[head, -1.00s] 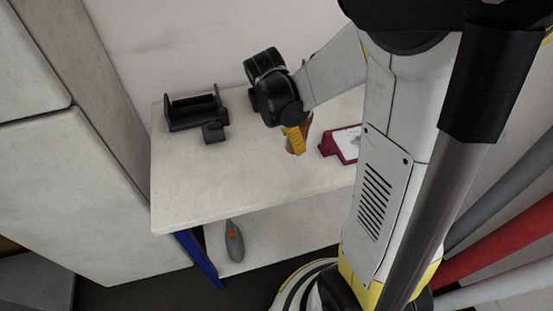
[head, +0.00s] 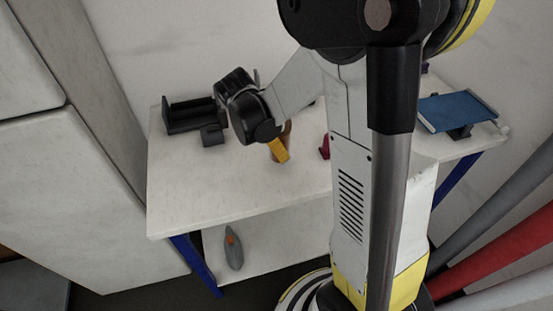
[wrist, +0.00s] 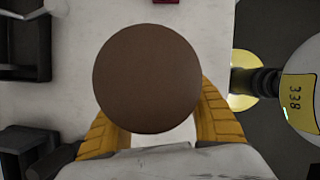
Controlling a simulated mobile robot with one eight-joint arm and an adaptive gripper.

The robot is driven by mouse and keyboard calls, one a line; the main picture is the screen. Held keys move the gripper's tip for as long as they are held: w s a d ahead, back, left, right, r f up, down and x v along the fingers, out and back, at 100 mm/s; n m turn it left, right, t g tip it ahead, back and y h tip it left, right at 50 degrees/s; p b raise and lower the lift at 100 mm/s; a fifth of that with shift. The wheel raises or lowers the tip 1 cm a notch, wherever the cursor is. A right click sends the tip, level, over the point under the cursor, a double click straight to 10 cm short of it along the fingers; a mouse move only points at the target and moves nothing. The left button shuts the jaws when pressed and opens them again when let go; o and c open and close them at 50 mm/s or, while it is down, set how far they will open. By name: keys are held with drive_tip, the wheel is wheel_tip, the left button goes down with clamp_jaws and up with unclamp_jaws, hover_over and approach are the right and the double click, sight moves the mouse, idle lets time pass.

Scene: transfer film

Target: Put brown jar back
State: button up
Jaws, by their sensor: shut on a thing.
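The brown jar (wrist: 148,78) fills the middle of the wrist view, seen end-on as a round brown disc. The yellow fingers of my gripper (wrist: 150,125) lie on both sides of it, shut on it. In the head view, my gripper (head: 279,152) is over the middle of the white table (head: 200,200). Part of the brown jar (head: 286,131) shows behind the yellow fingers. I cannot tell whether the jar touches the table top.
A black holder (head: 188,115) stands at the table's back left. A small red object (head: 325,147) is partly hidden behind my arm. A blue tray-like object (head: 457,110) sits at the right end. A grey tool (head: 233,248) lies on the lower shelf. The table's front left is clear.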

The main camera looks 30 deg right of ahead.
drive_tip(key=shift+f+b, duration=0.75)
drive_tip(key=shift+f, duration=1.15)
drive_tip(key=shift+f, duration=0.15)
drive_tip(key=o, duration=1.3)
